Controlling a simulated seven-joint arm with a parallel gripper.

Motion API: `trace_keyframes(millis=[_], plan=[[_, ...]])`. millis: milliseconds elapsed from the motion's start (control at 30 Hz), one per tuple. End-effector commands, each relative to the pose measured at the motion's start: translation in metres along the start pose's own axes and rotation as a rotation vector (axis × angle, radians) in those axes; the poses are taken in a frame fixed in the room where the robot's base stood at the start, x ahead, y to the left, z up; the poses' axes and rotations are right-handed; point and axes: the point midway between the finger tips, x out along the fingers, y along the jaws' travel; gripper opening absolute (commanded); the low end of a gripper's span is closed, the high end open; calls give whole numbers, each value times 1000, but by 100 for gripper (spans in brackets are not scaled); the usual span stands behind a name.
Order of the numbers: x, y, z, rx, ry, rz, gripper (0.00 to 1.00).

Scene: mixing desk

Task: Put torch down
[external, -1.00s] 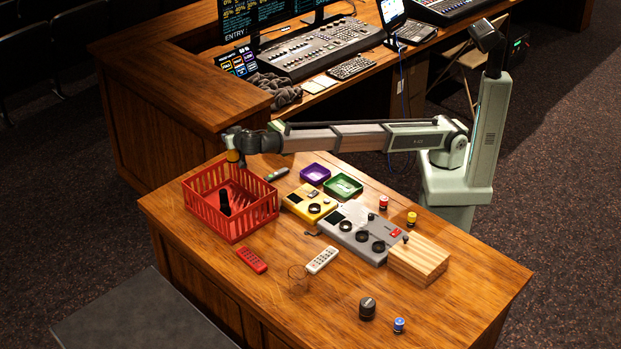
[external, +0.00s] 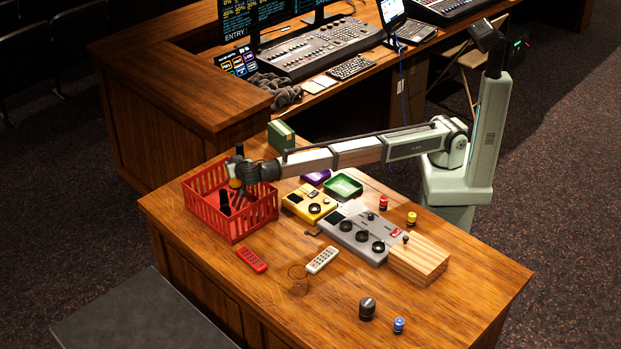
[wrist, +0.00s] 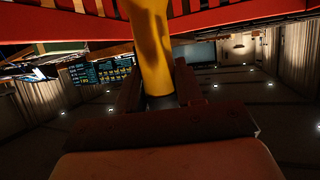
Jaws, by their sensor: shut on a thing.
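My gripper (external: 237,184) is over the red slatted crate (external: 240,228), low near its back rim. It is shut on a yellow rod-like thing, the torch (wrist: 152,45), which shows between the two fingers in the wrist view with a greyish lower part. In the external view only a small yellow patch of it shows beside the gripper. The red crate slats (wrist: 225,18) also show behind it at the top of the wrist view. A black upright thing (external: 224,203) stands inside the crate. Whether the torch touches the crate floor, I cannot tell.
Right of the crate are a yellow device (external: 309,203), a grey device (external: 362,232), a green tray (external: 343,186) and a wooden block (external: 419,259). Red (external: 251,260) and white (external: 322,260) remotes lie in front, near a clear glass (external: 299,279).

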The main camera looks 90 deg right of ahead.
Motion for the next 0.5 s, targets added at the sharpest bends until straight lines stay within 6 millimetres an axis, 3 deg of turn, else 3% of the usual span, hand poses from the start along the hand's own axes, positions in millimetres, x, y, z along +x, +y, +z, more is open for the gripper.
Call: trace_keyframes(millis=[133,500], plan=[[10,0,24,-2,0,-1,0],[23,0,55,-2,0,0,0]])
